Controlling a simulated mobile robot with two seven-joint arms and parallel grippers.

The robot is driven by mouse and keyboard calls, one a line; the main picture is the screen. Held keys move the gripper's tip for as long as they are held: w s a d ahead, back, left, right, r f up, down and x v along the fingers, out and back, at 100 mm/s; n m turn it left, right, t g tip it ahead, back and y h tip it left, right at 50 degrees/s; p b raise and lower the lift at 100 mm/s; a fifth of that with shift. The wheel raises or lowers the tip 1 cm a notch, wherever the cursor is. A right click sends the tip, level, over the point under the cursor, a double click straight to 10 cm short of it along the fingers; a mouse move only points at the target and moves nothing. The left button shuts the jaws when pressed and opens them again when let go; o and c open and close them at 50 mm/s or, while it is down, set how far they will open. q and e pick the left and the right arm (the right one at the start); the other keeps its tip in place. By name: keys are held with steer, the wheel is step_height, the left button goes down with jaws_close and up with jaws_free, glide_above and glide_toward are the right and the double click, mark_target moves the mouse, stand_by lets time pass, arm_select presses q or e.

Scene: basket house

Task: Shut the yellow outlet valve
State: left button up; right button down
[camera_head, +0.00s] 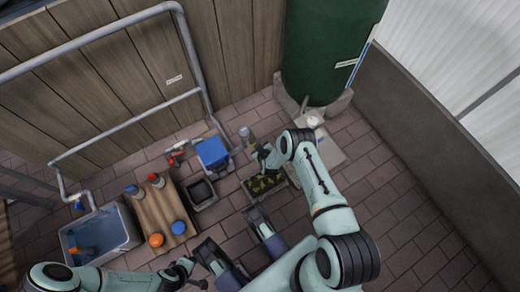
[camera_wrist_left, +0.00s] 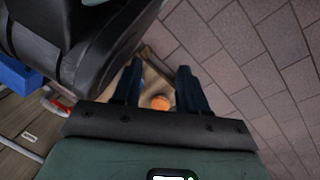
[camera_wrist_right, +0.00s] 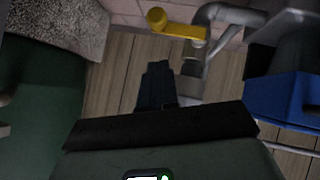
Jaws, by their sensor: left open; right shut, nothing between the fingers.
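The yellow valve handle (camera_wrist_right: 180,25) shows near the top of the right wrist view, beside a bent grey pipe (camera_wrist_right: 215,15). I cannot make the handle out in the head view. My right gripper (camera_wrist_right: 158,72) is shut and empty. Its fingertips are apart from the handle, which lies beyond them in the picture. In the head view my right gripper (camera_head: 263,156) is low in front of the green tank (camera_head: 330,45). My left gripper (camera_wrist_left: 158,82) is open and empty; in the head view it (camera_head: 192,265) is at the lower left, away from the tank.
A planter (camera_head: 267,186), a dark bin (camera_head: 201,193) and a blue box (camera_head: 212,152) stand on the brick paving. A grey tub (camera_head: 112,228) is at the left. Paving at right is mostly clear.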

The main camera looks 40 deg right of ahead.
arm_select(q)
step_height(320, 180, up, 7)
steer(key=w+d+p, duration=0.1)
steer(key=d+p, duration=0.1)
steer(key=p, duration=0.2)
steer(key=shift+w+d+t, duration=0.2)
steer(key=shift+w+t, duration=0.1)
arm_select(e)
steer(key=d+v, duration=0.1)
steer(key=v, duration=0.9)
steer(key=shift+r, duration=0.45)
